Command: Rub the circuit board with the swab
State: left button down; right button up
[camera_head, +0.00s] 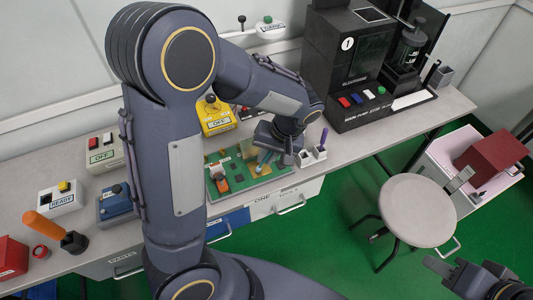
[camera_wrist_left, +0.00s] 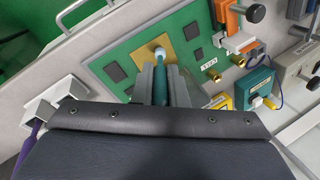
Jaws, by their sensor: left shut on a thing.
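The circuit board (camera_head: 262,180) is a green board in a pale frame on the bench. It also shows in the left wrist view (camera_wrist_left: 128,84), with dark chips and a gold pad (camera_wrist_left: 178,49). My left gripper (camera_head: 268,158) is over the board's right part, shut on the swab. The swab (camera_wrist_left: 160,84) has a teal handle and a white tip. The tip lies over the gold pad; I cannot tell whether it touches. My right gripper (camera_head: 445,270) is at the bottom right, away from the bench, its jaws unclear and nothing seen in them.
An orange-and-grey clamp (camera_head: 218,178) sits on the board's left part. White holders (camera_head: 306,158), one with a purple stick (camera_head: 323,138), stand right of the board. A yellow box (camera_head: 214,116) is behind it. A black machine (camera_head: 345,70) and a stool (camera_head: 417,210) are further right.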

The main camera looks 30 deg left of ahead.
pick_arm(q)
jog(key=shift+w+a, duration=0.1)
jog(key=shift+a, duration=0.05)
jog(key=shift+w+a, duration=0.25)
jog(key=shift+a, duration=0.05)
jog(key=shift+w+a, duration=0.1)
jog(key=shift+w+a, duration=0.25)
jog(key=shift+a, duration=0.05)
jog(key=shift+w+a, duration=0.35)
jog(key=shift+r, duration=0.1)
notch_tip(320, 180, up, 6)
jog(key=p, duration=0.5)
